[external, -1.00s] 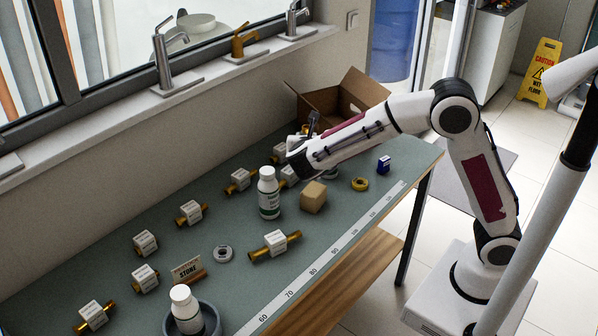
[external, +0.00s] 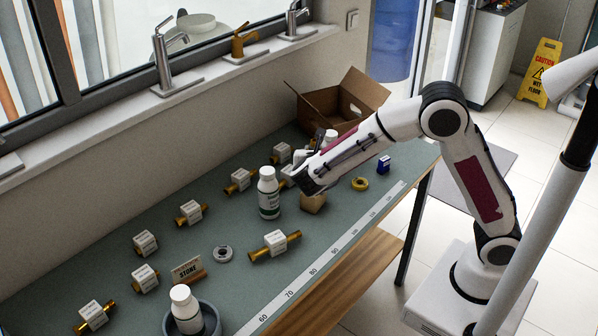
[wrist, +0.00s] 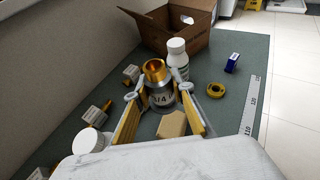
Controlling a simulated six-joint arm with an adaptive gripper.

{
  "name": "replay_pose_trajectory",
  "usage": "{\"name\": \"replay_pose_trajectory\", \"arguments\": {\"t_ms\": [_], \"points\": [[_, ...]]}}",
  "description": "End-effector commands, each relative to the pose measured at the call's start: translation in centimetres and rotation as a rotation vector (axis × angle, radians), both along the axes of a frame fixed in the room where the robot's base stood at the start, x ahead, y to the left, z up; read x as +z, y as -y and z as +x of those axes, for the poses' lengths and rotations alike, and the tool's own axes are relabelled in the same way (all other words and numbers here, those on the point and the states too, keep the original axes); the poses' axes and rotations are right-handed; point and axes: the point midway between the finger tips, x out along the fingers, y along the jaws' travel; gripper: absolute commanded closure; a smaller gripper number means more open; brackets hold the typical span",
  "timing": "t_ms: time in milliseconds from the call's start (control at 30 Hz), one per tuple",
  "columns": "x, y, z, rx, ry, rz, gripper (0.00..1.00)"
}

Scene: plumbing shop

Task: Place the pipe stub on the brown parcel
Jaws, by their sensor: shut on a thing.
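The brown parcel (wrist: 172,124) is a small tan box, just below and right of the stub in the wrist view. In the external view the parcel (external: 313,203) stands on the bench, its top partly covered by my wrist. I cannot make out the stub there, and the gap between stub and parcel is unclear.
A white bottle (external: 268,195) stands left of the parcel, and another (wrist: 177,58) stands behind the stub. A yellow ring (external: 360,184) and a blue box (external: 384,163) lie to the right. An open carton (external: 330,108) stands behind. Several labelled brass fittings lie leftward.

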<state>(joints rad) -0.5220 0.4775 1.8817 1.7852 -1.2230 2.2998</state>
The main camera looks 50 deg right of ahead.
Motion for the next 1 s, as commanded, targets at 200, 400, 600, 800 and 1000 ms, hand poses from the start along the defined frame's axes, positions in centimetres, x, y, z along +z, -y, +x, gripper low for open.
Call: {"name": "replay_pose_trajectory", "arguments": {"t_ms": [200,400,600,800,1000], "points": [[-0.5,0.0,0.0,0.0,0.0,-0.001,1.0],[-2.8,0.0,0.0,0.0,-0.002,-0.003,1.0],[-5.3,0.0,0.0,0.0,-0.001,-0.002,1.0],[-6.1,0.0,0.0,0.0,0.002,-0.001,1.0],[-6.1,0.0,0.0,0.0,0.001,0.0,1.0]]}}
